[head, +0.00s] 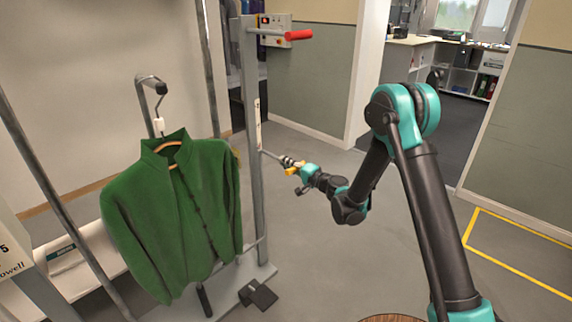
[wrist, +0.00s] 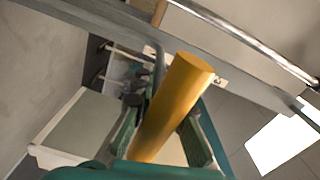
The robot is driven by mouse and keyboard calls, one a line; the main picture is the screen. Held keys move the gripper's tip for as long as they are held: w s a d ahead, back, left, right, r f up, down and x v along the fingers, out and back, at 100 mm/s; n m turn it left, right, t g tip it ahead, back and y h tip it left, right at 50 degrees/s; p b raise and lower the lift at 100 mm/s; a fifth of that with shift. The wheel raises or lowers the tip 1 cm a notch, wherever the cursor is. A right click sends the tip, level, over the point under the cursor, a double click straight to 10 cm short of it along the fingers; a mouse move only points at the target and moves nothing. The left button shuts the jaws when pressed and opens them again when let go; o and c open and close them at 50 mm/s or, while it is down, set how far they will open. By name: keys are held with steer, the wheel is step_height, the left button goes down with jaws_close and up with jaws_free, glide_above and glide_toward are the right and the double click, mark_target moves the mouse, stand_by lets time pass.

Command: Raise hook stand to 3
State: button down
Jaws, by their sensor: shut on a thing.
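The hook stand is a grey upright post (head: 250,110) on a flat foot. A black-tipped hook (head: 152,82) stands to its left. A green jacket (head: 180,215) hangs below the hook on a wooden hanger. A short rod sticks out of the post with a yellow handle (head: 294,169) at its end. My gripper (head: 290,163) is at this handle, right of the post. In the wrist view the yellow handle (wrist: 178,95) lies between the fingers of my gripper (wrist: 160,138), which is shut on it. A pale scale label (head: 257,112) is on the post, too small to read.
A red-ended lever (head: 298,35) sticks out near the post's top. A black pedal (head: 258,294) lies at the foot. Slanting grey rail poles (head: 60,205) stand at left. A control box (head: 276,30) is on the back wall.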

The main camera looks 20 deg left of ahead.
step_height(320, 180, up, 18)
steer(key=shift+r, duration=0.2)
steer(key=shift+w, duration=0.15)
steer(key=c, duration=1.5)
jaws_free()
steer(key=shift+c, duration=0.2)
steer(key=shift+d, duration=0.1)
steer(key=v, duration=1.2)
